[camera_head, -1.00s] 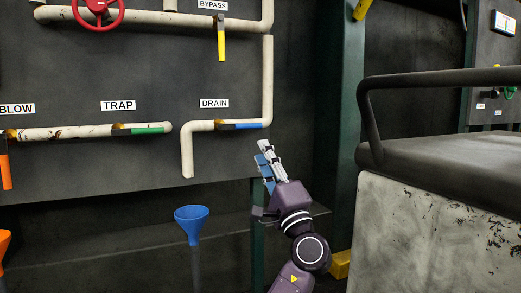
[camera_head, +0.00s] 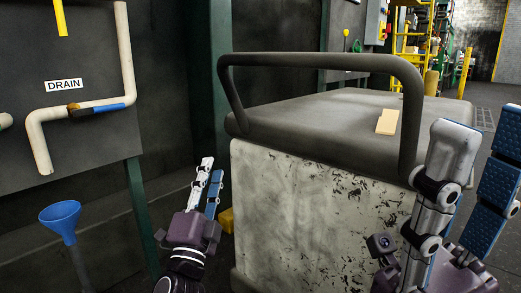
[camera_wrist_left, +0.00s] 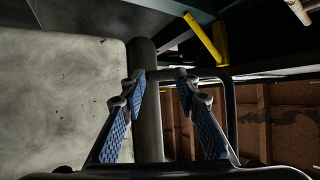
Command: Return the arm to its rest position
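My left gripper (camera_head: 208,177) points up in the head view, below and right of the drain pipe. In the left wrist view its two blue-padded fingers (camera_wrist_left: 158,82) stand apart with nothing held between them. My right gripper (camera_head: 482,150) is large at the lower right of the head view, its two fingers apart and empty. The blue drain valve handle (camera_head: 110,107) lies along the pipe under the DRAIN label (camera_head: 64,85), well apart from the left gripper.
A worn pale cart or cabinet (camera_head: 310,215) with a dark top and a black rail (camera_head: 320,60) stands between my grippers. A small tan block (camera_head: 387,121) lies on its top. A blue funnel (camera_head: 61,215) stands below the drain pipe. A yellow ladder (camera_head: 410,45) is farther back.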

